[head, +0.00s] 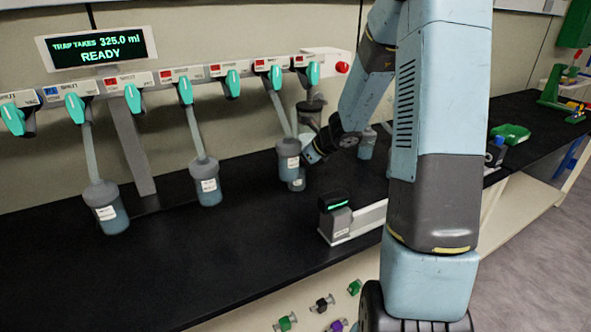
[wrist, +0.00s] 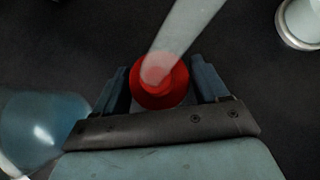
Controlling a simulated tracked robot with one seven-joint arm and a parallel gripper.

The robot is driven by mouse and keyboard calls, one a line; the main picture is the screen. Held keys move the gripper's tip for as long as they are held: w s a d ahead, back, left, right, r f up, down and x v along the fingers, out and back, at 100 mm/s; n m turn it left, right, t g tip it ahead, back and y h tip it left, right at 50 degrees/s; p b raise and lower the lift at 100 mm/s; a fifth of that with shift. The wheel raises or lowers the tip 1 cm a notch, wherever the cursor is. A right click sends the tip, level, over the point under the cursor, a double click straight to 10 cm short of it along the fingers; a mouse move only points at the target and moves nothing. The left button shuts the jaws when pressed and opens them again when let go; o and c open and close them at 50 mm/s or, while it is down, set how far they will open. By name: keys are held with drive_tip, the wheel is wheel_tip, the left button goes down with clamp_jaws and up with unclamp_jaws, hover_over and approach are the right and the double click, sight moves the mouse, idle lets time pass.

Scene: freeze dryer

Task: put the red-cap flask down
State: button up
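The red-cap flask (wrist: 160,84) is seen from above in the wrist view, with a pale translucent tube (wrist: 183,35) rising from its cap. My gripper (wrist: 162,92) has one finger on each side of it, close against it, and appears shut on it. The cap hides most of the flask body and the finger contact. In the head view my gripper (head: 306,154) is at the back of the black bench, just right of a hanging blue-grey flask (head: 288,157). The red cap does not show there. A clear flask bottom (head: 297,184) shows below the hanging flask; I cannot tell whose it is.
Other flasks hang from the valve manifold on the left (head: 208,184) (head: 108,212). A bluish flask (wrist: 40,128) is close to my gripper's left in the wrist view. A small device with a green display (head: 337,214) stands at the bench front. The front-left bench top is clear.

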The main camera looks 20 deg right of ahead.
drive_tip(key=c, duration=0.9)
drive_tip(key=shift+c, duration=0.2)
drive_tip(key=shift+r, duration=0.15)
